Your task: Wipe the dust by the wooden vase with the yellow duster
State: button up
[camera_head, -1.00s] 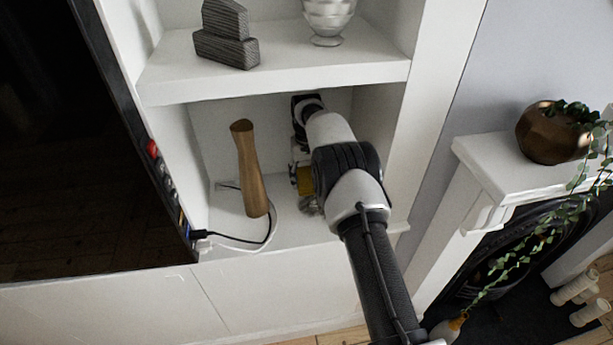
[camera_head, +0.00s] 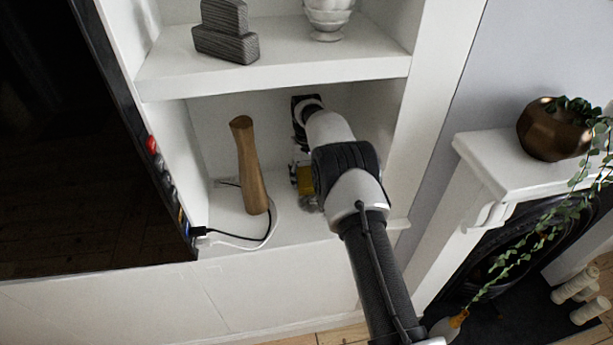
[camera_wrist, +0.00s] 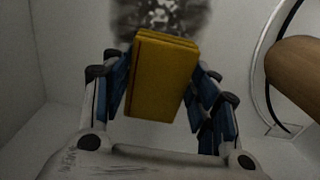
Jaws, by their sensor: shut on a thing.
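The wooden vase (camera_head: 250,165) stands upright on the lower shelf, left of my arm; part of it also shows at the right edge of the wrist view (camera_wrist: 296,72). My gripper (camera_wrist: 155,85) is shut on the yellow duster (camera_wrist: 160,75), a folded block between its blue-padded fingers. In the head view the duster (camera_head: 304,181) is partly hidden behind my wrist. A dark, mottled dust patch (camera_wrist: 172,18) lies just beyond the duster in the wrist view. In the head view a bit of grey dust (camera_head: 309,203) shows below the duster. I cannot tell whether the duster touches the shelf.
Black and white cables (camera_head: 240,241) run around the vase base. The shelf above (camera_head: 280,65) holds a grey block sculpture (camera_head: 226,42) and a white footed bowl (camera_head: 327,18). A dark screen (camera_head: 80,150) stands at left. A mantel with a bronze plant pot (camera_head: 550,130) is at right.

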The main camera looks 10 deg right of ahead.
aim_at(308, 186)
jog(key=shift+f, duration=0.45)
jog(key=shift+s+r, duration=0.15)
jog(key=shift+s, duration=1.45)
jog(key=shift+s+f+p, duration=0.15)
jog(key=shift+s+f, duration=0.05)
jog(key=shift+s, duration=2.05)
jog(key=shift+s+f+p, duration=0.15)
jog(key=shift+s, duration=3.85)
jog(key=shift+r, duration=0.2)
jog(key=shift+w+r, duration=0.15)
jog(key=shift+w, duration=1.95)
jog(key=shift+w+f, duration=0.15)
jog(key=shift+w, duration=1.95)
jog(key=shift+w+f, duration=0.15)
jog(key=shift+w, duration=1.95)
jog(key=shift+w+r+b, duration=0.1)
jog(key=shift+w+b, duration=0.3)
jog(key=shift+w, duration=1.1)
